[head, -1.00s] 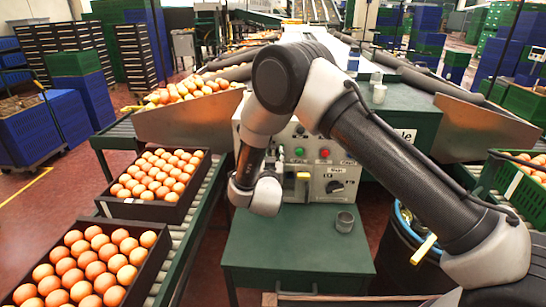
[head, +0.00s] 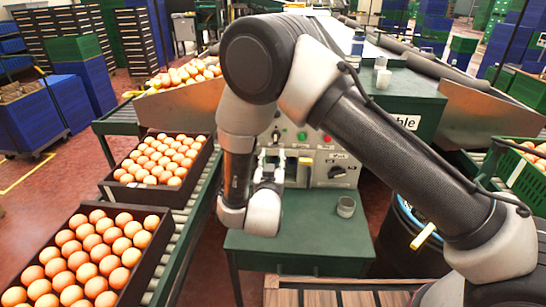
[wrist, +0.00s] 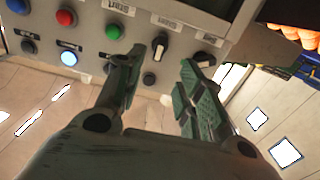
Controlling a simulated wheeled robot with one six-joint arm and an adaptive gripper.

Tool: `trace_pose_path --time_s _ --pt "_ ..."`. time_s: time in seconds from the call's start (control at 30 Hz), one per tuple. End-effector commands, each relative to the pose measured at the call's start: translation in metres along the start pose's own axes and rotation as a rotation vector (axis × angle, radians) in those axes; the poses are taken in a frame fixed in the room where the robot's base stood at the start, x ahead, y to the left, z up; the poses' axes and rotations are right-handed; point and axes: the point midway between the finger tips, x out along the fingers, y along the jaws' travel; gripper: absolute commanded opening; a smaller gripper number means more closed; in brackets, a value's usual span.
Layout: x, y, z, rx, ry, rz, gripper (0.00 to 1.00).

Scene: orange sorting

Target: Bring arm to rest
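My gripper (head: 270,165) hangs in front of the grey control panel (head: 328,160), with my arm bent above it. In the wrist view my gripper (wrist: 163,72) is open, its two green-padded fingers apart with nothing between them. The panel in the wrist view (wrist: 88,70) carries a red button (wrist: 66,17), a green button (wrist: 113,32), a lit bluish-white button (wrist: 68,58) and black knobs. The fingertips overlap the panel's lower part in that view; I cannot tell whether they touch it.
A green table (head: 300,238) stands below the panel with a small grey cup (head: 346,207) on it. Crates of oranges (head: 140,212) stand on the roller conveyor (head: 185,240) at left. A dark barrel (head: 400,245) and a green crate (head: 522,180) are at right.

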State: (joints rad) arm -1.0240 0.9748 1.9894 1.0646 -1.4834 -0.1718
Motion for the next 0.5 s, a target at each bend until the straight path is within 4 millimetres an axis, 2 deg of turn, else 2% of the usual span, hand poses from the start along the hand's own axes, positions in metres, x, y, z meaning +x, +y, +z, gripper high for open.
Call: trace_pose_path --time_s 0.2,0.3,0.37,0.47,0.5 --pt "0.000 0.000 0.000 0.003 0.000 0.000 0.38" --pt "0.000 -0.002 0.012 0.011 -0.051 -0.009 0.38" --pt "-0.001 -0.009 0.030 0.018 -0.129 -0.036 0.38" --pt "-0.014 -0.024 0.082 0.000 -0.351 -0.131 0.38" --pt "-0.027 -0.029 0.107 -0.020 -0.468 -0.180 0.38"
